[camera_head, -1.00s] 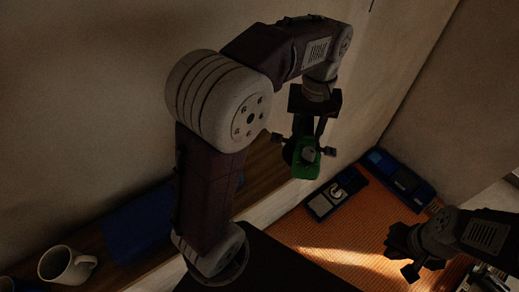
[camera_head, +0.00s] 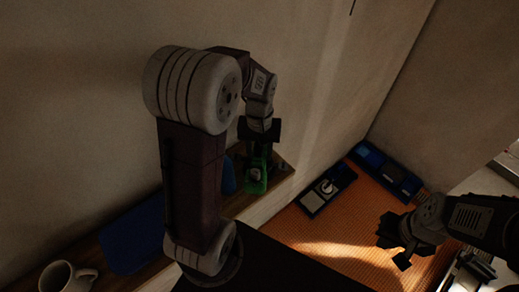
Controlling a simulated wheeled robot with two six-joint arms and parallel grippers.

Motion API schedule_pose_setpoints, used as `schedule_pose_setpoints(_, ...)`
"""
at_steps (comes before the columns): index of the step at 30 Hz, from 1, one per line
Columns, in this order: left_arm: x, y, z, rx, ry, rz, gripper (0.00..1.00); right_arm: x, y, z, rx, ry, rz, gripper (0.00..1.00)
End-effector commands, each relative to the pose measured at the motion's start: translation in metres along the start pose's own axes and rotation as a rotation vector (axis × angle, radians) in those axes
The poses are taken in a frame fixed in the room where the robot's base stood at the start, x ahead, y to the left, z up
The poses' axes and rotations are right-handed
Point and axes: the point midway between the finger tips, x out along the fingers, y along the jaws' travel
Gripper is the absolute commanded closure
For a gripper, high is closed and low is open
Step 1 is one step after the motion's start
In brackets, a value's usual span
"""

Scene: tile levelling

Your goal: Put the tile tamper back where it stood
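A green tool (camera_head: 257,182), which looks like the tile tamper, hangs below my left gripper (camera_head: 257,160) in front of the back wall. The gripper's fingers seem to close around its top, and it is held over or just in front of the wooden ledge (camera_head: 120,270). Shadow hides the grip and the tool's lower end, so I cannot tell whether it touches the ledge. My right gripper (camera_head: 393,246) is over the orange mat (camera_head: 345,228) at the right, with nothing visible in it. Its finger gap is too dark to judge.
A white mug (camera_head: 60,278) and a dark blue item (camera_head: 135,238) are on the ledge at left. Another blue object (camera_head: 228,177) shows behind my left arm. A black tray with a light piece (camera_head: 328,190) and a blue case (camera_head: 385,170) lie at the mat's back.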

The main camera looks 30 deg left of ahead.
Motion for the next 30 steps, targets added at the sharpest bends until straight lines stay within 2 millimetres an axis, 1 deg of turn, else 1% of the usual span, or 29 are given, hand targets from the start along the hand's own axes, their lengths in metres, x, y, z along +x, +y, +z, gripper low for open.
schedule_pose_setpoints(5,-0.001,0.000,-0.001,0.000,0.003,0.001,1.00,0.000,0.000,0.000,0.000,0.000,0.000,1.00)
schedule_pose_setpoints(9,0.003,0.000,-0.001,0.000,0.003,0.001,1.00,0.003,0.000,0.000,0.000,0.000,0.000,1.00)
schedule_pose_setpoints(10,0.003,0.000,0.000,0.000,0.001,0.000,0.50,0.003,0.000,0.000,0.000,0.000,0.000,1.00)
schedule_pose_setpoints(11,0.003,0.000,0.000,0.000,0.001,0.000,0.42,0.002,0.000,0.000,0.000,0.000,0.000,1.00)
schedule_pose_setpoints(12,0.003,0.000,0.000,0.000,0.000,0.000,0.37,0.002,0.000,0.000,0.000,0.000,0.000,1.00)
schedule_pose_setpoints(20,0.002,0.000,0.000,0.000,0.000,0.000,0.37,0.002,0.000,0.000,0.000,0.000,0.000,1.00)
schedule_pose_setpoints(23,-0.003,0.000,-0.001,0.000,0.002,0.001,0.37,0.000,0.000,0.000,0.000,0.000,0.000,1.00)
schedule_pose_setpoints(26,-0.017,0.001,-0.002,0.000,0.007,0.002,0.37,0.003,0.000,0.000,0.000,0.000,0.000,1.00)
schedule_pose_setpoints(29,-0.041,0.001,-0.002,0.000,0.008,0.002,0.37,0.006,0.000,0.001,0.000,0.000,0.000,1.00)
schedule_pose_setpoints(30,-0.052,0.001,-0.002,0.000,0.010,0.003,0.37,0.007,0.000,0.001,0.000,0.000,0.000,1.00)
